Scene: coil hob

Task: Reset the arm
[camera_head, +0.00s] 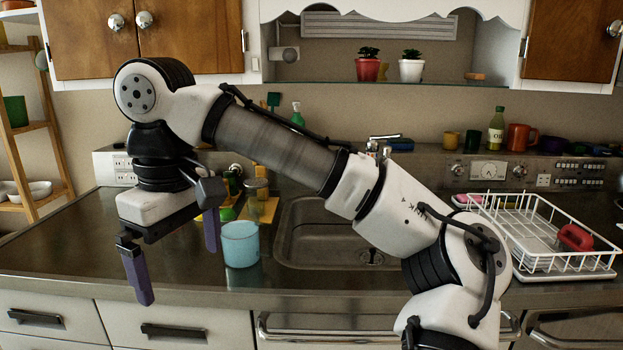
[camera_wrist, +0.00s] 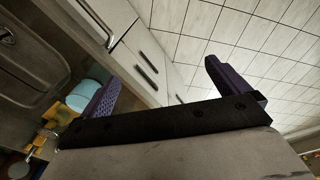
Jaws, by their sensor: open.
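My gripper (camera_head: 175,262) is open and empty, with its two purple fingers spread wide and pointing down. In the head view it is at the left, in front of the counter and left of a light blue cup (camera_head: 240,244). My arm reaches across the picture from the lower right, rises to the upper left and bends down at the wrist. In the wrist view the gripper (camera_wrist: 160,88) shows both fingers apart with nothing between them; drawer fronts and tiled floor lie beyond. The blue cup (camera_wrist: 90,93) shows beside one finger there.
The counter (camera_head: 60,245) is clear at the left. A sink (camera_head: 335,235) lies behind my arm. A white dish rack (camera_head: 535,235) with a red item stands at the right. A shelf (camera_head: 400,84) holds potted plants. Drawers (camera_head: 170,325) line the counter front.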

